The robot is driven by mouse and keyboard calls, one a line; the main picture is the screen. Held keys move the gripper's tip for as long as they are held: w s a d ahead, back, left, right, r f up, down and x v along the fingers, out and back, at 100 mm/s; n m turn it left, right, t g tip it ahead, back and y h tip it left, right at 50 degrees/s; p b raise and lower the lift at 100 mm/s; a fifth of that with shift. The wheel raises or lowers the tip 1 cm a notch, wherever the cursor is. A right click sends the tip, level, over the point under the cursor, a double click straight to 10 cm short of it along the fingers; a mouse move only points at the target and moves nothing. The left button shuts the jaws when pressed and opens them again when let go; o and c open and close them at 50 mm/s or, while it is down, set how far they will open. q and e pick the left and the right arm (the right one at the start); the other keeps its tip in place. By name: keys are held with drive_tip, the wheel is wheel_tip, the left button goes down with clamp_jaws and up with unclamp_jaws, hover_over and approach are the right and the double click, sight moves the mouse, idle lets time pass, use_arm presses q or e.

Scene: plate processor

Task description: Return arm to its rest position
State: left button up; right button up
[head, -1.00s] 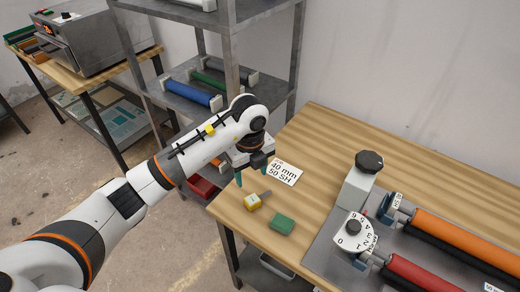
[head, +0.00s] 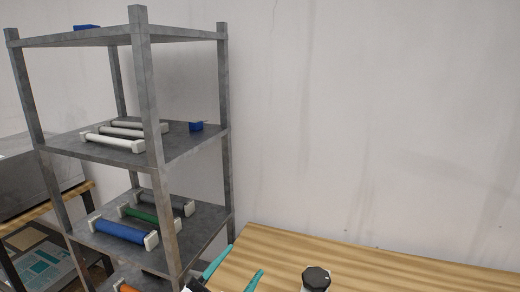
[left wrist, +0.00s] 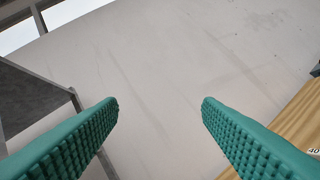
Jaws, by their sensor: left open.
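My left gripper (head: 236,268) shows at the bottom of the head view, with its teal fingers apart and pointing up. It is in front of the left end of the wooden table (head: 290,248) and right of the metal shelf (head: 150,110). In the left wrist view the two teal ribbed fingers (left wrist: 160,110) stand wide apart with nothing between them. Most of my left arm is out of the head view. My right gripper is not in view.
The shelf holds white rollers (head: 113,142) on one level and blue (head: 124,232), green and grey rollers below. A black knob (head: 316,278) stands at the table's front. A grey wall (head: 370,120) is behind. The visible tabletop behind the knob is bare.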

use_arm(q)
drive_tip(key=a+f+n+t+y, duration=0.3)
drive_tip(key=a+f+n+y, duration=0.2)
drive_tip(key=a+n+y, duration=0.6)
drive_tip(key=s+a+f+n+g+y, duration=0.2)
drive_tip(key=s+a+f+g+y, duration=0.15)
drive_tip(key=f, duration=0.35)
drive_tip(key=s+a+f+n+g+y, duration=0.2)
drive_tip(key=s+f+g+y, duration=0.1)
drive_tip(key=f+g, duration=0.25)
drive_tip(key=s+f+g+h, duration=0.1)
drive_tip(key=s+f+g, duration=0.35)
drive_tip(key=s, duration=0.35)
drive_tip(key=s+f+g+h, duration=0.2)
drive_tip(key=s+f+g, duration=0.25)
drive_tip(key=s, duration=0.45)
wheel_tip(320, 180, down, 25)
drive_tip(key=m, duration=0.1)
drive_tip(key=s+a+f+g, duration=0.1)
drive_tip(key=s+a+f, duration=0.1)
drive_tip(key=s+f, duration=1.5)
drive_tip(key=shift+a+f+g+y, duration=0.3)
drive_tip(key=shift+a+f+y, duration=0.05)
drive_tip(key=shift+a+f, duration=0.05)
